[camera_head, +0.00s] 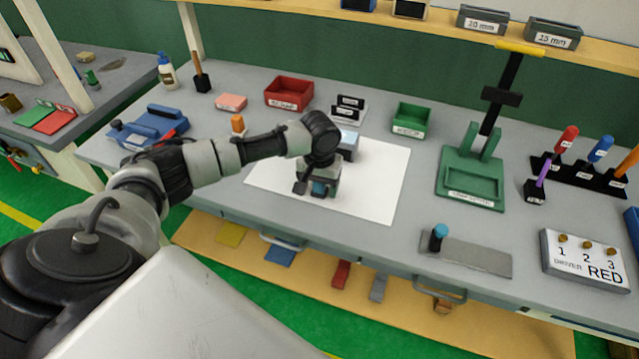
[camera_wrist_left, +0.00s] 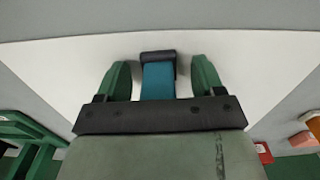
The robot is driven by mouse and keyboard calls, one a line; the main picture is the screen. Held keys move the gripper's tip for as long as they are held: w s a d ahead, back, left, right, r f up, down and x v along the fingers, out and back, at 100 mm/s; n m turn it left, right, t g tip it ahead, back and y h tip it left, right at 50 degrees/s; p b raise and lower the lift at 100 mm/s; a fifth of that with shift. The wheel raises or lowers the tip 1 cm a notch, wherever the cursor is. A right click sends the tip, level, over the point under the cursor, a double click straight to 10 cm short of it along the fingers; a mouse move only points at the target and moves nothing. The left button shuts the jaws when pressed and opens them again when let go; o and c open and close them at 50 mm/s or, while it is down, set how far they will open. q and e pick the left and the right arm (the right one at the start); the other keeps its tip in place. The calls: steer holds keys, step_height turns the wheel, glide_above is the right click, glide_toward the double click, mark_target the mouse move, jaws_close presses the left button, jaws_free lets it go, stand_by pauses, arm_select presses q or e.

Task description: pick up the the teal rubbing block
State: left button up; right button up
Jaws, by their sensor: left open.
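The teal rubbing block (camera_wrist_left: 158,82), with a dark strip along one end, lies over the white sheet (camera_wrist_left: 230,62) in the left wrist view. My left gripper (camera_wrist_left: 157,70) is open, with one green finger on each side of the block. Small gaps show between the fingers and the block. In the head view, a bit of the block (camera_head: 320,187) shows at my left gripper (camera_head: 317,189), low over the white sheet (camera_head: 378,185); the wrist and fingers hide the rest. My right gripper is not in view.
A pale blue-grey object (camera_head: 348,145) stands just behind my gripper. Red (camera_head: 289,92) and green (camera_head: 411,119) bins stand farther back. A green stand (camera_head: 470,178) is to the right, and a blue tool (camera_head: 148,128) to the left. The sheet's right part is clear.

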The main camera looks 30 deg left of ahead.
arm_select(q)
steer(key=shift+c, duration=1.1)
steer(key=c, duration=0.8)
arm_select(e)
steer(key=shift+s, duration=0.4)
arm_select(q)
steer(key=shift+r, duration=0.2)
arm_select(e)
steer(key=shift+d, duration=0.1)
